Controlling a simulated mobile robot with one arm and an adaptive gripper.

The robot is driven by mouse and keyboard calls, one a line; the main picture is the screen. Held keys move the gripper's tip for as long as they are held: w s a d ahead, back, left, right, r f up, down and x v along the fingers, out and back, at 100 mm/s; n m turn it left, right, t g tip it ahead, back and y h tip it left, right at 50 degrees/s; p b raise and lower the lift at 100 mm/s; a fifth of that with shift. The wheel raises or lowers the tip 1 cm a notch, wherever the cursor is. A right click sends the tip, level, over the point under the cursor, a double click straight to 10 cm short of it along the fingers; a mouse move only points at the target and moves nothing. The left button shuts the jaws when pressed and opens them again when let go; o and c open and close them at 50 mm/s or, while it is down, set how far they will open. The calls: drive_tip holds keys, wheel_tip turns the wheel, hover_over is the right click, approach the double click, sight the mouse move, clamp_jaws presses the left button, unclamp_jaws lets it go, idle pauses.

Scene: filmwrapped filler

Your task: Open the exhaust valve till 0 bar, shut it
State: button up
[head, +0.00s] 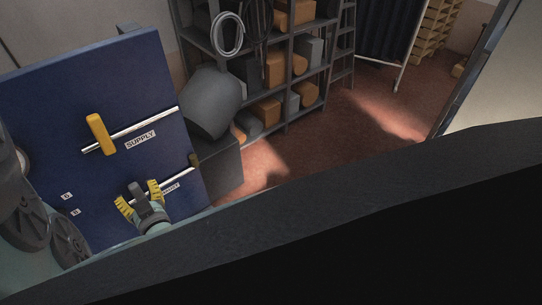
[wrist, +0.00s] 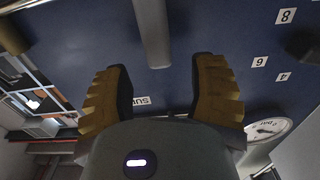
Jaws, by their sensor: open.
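A blue panel (head: 60,100) holds a yellow valve handle (head: 102,133) on an upper pipe above the SUPPLY label (head: 140,140). A lower pipe (head: 180,180) runs to the right above a label (head: 170,188) partly hidden by my gripper. My gripper (head: 140,193) is open in front of the panel's lower part. In the wrist view its yellow fingers (wrist: 162,88) are apart, and a grey bar (wrist: 153,35) reaches down toward the gap; I cannot tell whether they touch. A gauge (wrist: 268,130) marked bar shows; its reading is unclear.
Number tags 8, 6 and 4 (wrist: 259,62) are on the panel. A dark grey rounded container (head: 212,103) stands right of the panel, before shelves (head: 290,70) of boxes. A large dark surface (head: 350,230) fills the front. Red floor (head: 370,125) is clear behind.

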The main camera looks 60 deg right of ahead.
sight(135, 189)
drive_tip(key=shift+x, duration=1.75)
drive_tip(key=shift+c, duration=0.2)
clamp_jaws()
